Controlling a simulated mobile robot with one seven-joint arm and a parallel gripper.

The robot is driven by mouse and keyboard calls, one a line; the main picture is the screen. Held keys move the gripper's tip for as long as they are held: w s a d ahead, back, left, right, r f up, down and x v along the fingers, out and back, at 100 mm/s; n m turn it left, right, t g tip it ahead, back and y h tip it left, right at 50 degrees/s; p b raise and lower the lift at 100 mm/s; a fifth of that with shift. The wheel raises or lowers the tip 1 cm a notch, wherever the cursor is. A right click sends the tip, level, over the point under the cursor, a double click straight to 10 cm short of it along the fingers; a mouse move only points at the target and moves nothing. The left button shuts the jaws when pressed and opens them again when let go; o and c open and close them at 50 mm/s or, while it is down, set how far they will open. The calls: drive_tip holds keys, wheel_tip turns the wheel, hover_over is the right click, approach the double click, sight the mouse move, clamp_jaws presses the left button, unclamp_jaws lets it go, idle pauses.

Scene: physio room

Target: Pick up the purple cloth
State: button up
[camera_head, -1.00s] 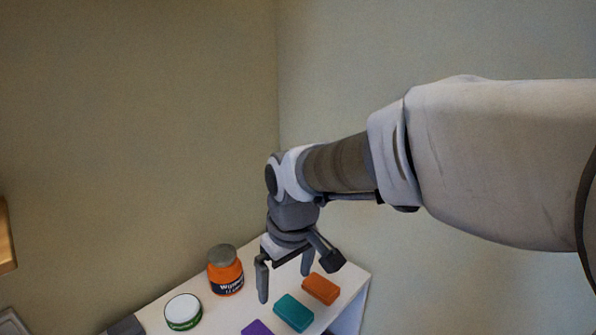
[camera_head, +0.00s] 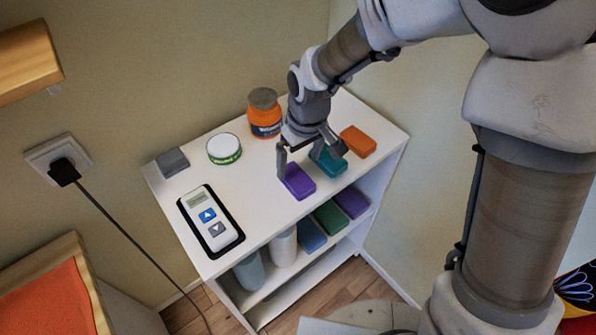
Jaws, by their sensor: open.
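The purple cloth (camera_head: 298,183), a small folded block shape, lies on the white top of a shelf unit, near its front edge. My gripper (camera_head: 301,165) is open and points down over it. One finger shows at the cloth's left side and the other is toward the teal block. I cannot tell whether the fingers touch the cloth or are still above it. A second, darker purple block (camera_head: 351,202) lies on the shelf below.
A teal block (camera_head: 329,163) and an orange block (camera_head: 358,141) lie to the right. An orange jar (camera_head: 264,118), a white-and-green tub (camera_head: 224,149), a grey block (camera_head: 172,162) and a remote-like device (camera_head: 210,219) are on the white top (camera_head: 260,210). Walls stand behind.

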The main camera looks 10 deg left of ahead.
sight(297, 177)
drive_tip(key=f, duration=0.4)
drive_tip(key=shift+s+a+f+b, duration=0.2)
drive_tip(key=shift+s+b, duration=0.1)
drive_tip(key=shift+b, duration=0.1)
drive_tip(key=shift+w+f, duration=0.1)
drive_tip(key=shift+f, duration=0.35)
drive_tip(key=c, duration=1.4)
drive_tip(key=shift+a+r, duration=0.1)
drive_tip(key=shift+r, duration=0.45)
drive_tip(key=r, duration=0.2)
drive_tip(key=d+r+p, duration=0.1)
drive_tip(key=r, duration=0.1)
drive_tip(key=shift+s+d, duration=0.15)
drive_tip(key=shift+s, duration=0.05)
drive_tip(key=s+d+r+p, duration=0.1)
drive_tip(key=s+d+r, duration=0.3)
drive_tip(key=d, duration=0.5)
wheel_tip(297, 177, up, 2)
drive_tip(key=shift+s+d, duration=0.2)
drive_tip(key=shift+s, duration=0.05)
